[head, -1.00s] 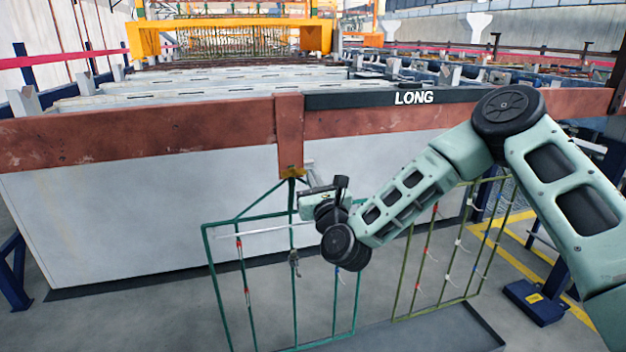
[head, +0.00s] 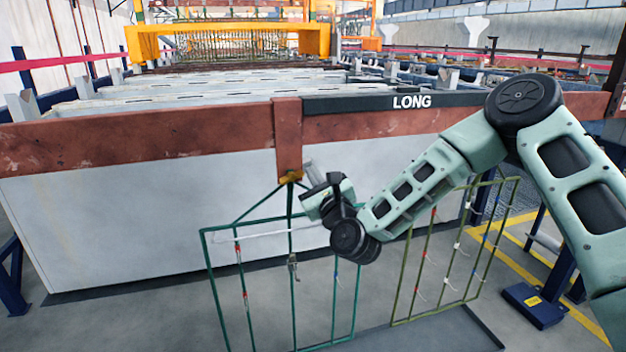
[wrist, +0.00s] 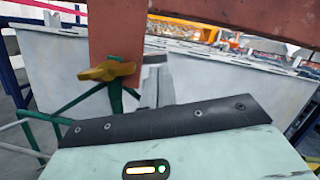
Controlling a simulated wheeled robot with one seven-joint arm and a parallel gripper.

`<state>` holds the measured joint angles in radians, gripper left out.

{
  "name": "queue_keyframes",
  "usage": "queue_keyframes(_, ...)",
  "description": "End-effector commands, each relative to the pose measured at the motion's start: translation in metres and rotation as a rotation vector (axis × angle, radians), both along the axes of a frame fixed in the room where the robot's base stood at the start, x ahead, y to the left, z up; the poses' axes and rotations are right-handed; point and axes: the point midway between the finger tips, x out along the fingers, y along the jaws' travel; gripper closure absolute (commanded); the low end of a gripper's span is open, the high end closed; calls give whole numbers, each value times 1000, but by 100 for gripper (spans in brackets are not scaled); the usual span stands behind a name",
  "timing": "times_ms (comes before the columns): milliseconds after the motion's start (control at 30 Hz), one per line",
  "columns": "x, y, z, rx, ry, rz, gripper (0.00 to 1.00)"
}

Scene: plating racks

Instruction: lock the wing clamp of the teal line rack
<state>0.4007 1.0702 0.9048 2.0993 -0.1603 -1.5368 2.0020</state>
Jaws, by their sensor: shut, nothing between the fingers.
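The teal line rack (head: 214,280) hangs below the rust-red crossbeam's middle post, with red and blue marks on its inner wires. Its yellow wing clamp (head: 290,177) sits at the post's foot, at the top of the rack. In the wrist view the wing clamp (wrist: 107,71) lies across the post, its wings roughly level and slightly tilted. The rack's green struts (wrist: 115,97) drop from it. My gripper (head: 309,165) is shut and empty, just right of the clamp. I see a gap beside the wing in the wrist view.
An olive rack (head: 408,265) stands to the right, behind my arm. A blue stand (head: 540,302) is on the right floor.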

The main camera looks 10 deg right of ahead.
Motion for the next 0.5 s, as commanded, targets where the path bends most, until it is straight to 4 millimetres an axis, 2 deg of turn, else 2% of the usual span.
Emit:
queue_keyframes(200,0,-1,12,-181,-13,-2,100)
queue_keyframes(500,0,1,21,-363,-23,0,100)
